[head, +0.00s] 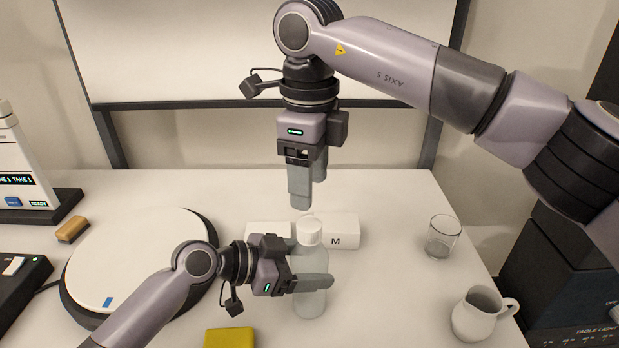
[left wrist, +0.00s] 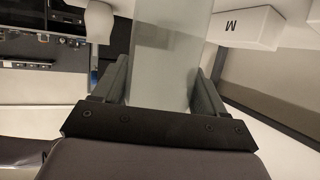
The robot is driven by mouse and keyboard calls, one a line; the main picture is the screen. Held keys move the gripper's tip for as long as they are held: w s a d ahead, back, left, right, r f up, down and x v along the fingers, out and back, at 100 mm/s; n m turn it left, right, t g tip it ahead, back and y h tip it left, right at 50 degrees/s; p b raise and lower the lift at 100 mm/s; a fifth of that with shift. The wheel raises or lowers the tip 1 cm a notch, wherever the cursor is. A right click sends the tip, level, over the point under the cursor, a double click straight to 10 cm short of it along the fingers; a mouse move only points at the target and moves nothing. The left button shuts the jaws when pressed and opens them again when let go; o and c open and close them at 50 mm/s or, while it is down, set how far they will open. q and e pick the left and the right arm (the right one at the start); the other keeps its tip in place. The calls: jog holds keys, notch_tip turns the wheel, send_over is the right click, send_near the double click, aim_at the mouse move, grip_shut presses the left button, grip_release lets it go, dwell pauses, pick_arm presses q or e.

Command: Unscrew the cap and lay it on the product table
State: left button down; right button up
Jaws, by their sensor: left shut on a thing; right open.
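A clear bottle (head: 311,262) with a white cap (head: 308,230) stands upright on the white product table (head: 385,285). My left gripper (head: 312,268) is shut on the bottle's body from the left side. In the left wrist view the bottle (left wrist: 170,62) sits between the two fingers. My right gripper (head: 306,188) points straight down above the cap, with its fingertips a little higher than the cap. It is open and empty, and apart from the cap. The cap is on the bottle's top.
A white box marked M (head: 342,232) stands behind the bottle. A glass (head: 442,237) and a white jug (head: 479,313) are at the right. A round turntable (head: 135,262) is at the left, with a yellow block (head: 229,338) in front.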

aim_at(310, 224)
jog(key=m, duration=0.7)
jog(key=shift+m, duration=0.4)
jog(key=m, duration=0.7)
jog(key=shift+m, duration=0.4)
jog(key=m, duration=0.4)
jog(key=shift+m, duration=0.3)
jog(key=m, duration=0.7)
jog(key=shift+m, duration=0.3)
jog(key=m, duration=0.4)
jog(key=shift+f, duration=0.3)
notch_tip(310, 224, down, 7)
jog(key=shift+f, duration=0.2)
